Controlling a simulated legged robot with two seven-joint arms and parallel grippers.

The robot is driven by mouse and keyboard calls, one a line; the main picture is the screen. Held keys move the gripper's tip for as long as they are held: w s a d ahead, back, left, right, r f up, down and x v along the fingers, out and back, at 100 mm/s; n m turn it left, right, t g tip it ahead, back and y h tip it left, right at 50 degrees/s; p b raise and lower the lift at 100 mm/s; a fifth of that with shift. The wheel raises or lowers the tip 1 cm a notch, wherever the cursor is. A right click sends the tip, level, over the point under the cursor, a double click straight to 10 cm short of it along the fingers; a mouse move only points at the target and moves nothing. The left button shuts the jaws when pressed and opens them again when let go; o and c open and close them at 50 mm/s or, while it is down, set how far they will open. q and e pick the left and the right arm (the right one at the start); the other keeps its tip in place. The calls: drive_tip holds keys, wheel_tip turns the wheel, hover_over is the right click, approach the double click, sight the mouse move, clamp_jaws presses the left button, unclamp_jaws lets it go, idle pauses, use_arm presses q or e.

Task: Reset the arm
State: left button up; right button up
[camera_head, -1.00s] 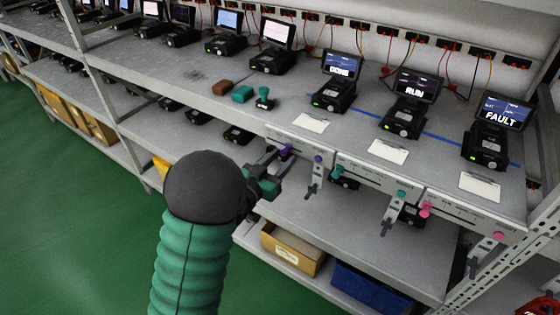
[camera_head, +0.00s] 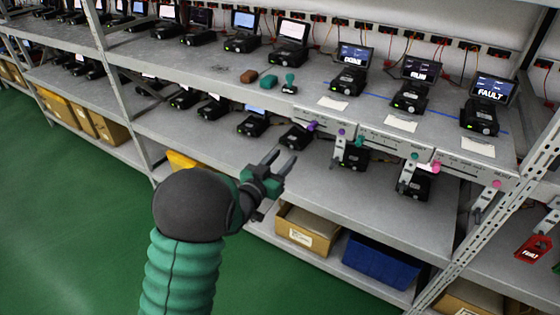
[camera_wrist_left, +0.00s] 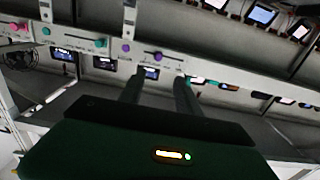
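My left arm comes in from the lower left of the head view, with a green ribbed sleeve and a dark round wrist. My left gripper (camera_head: 281,163) is open and empty, in front of the rack and below the upper shelf's front edge. A gap shows between its fingers in the left wrist view (camera_wrist_left: 158,90). The slider panel (camera_head: 325,125) with a purple knob (camera_head: 312,126) is above and right of the gripper, apart from it. The purple knob also shows in the left wrist view (camera_wrist_left: 158,56). My right gripper is not in view.
Devices with screens reading DONE (camera_head: 353,57), RUN (camera_head: 421,69) and FAULT (camera_head: 493,90) stand on the upper shelf. A cardboard box (camera_head: 306,228) and a blue bin (camera_head: 380,263) sit on the bottom shelf. Green floor (camera_head: 70,220) is clear at left.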

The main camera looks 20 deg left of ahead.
use_arm(q)
drive_tip(key=s+d+f+g+p, duration=0.1)
drive_tip(key=s+d+f+g, duration=0.2)
drive_tip(key=s, duration=0.6)
drive_tip(key=s+d+f+g+y+p, duration=0.1)
drive_tip(key=s+d+f+g, duration=0.1)
drive_tip(key=s+f+g, duration=0.2)
drive_tip(key=s+d+f+n+g+p, duration=0.1)
drive_tip(key=s+d+f+g, duration=0.2)
drive_tip(key=s+g, duration=0.5)
drive_tip(key=s+f, duration=0.1)
drive_tip(key=s, duration=0.7)
drive_tip(key=shift+s+d+f+y+p, duration=0.25)
drive_tip(key=shift+d+y+p, duration=0.05)
drive_tip(key=shift+y, duration=0.1)
